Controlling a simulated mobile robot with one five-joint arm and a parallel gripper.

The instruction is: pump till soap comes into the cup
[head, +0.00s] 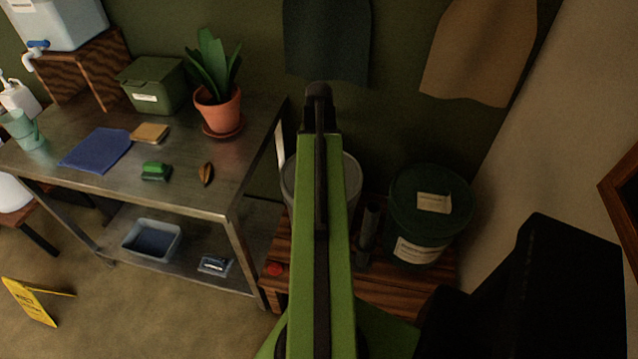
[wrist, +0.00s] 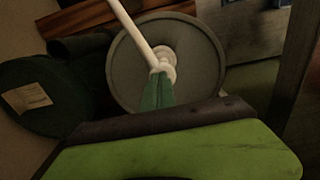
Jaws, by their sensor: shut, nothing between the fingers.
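A pale grey bucket (head: 352,180) stands behind my arm in the head view, mostly hidden by it. In the wrist view its round lid (wrist: 200,62) shows, with a white pump (wrist: 135,30) and collar at its centre. A teal wedge (wrist: 157,92) lies just below the collar; I cannot tell what it is. My gripper (wrist: 165,122) is shut and empty, across the lower wrist view, close in front of the bucket; contact with the pump cannot be told. A pale green cup-like vessel (head: 24,130) stands at the table's left end. No soap is visible.
A dark green lidded bucket (head: 431,205) stands to the right on the wooden stand (head: 400,288). A metal table (head: 190,190) at left holds a potted plant (head: 217,105), a green box (head: 153,82) and a blue cloth (head: 96,149). A yellow sign (head: 32,300) lies on the floor.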

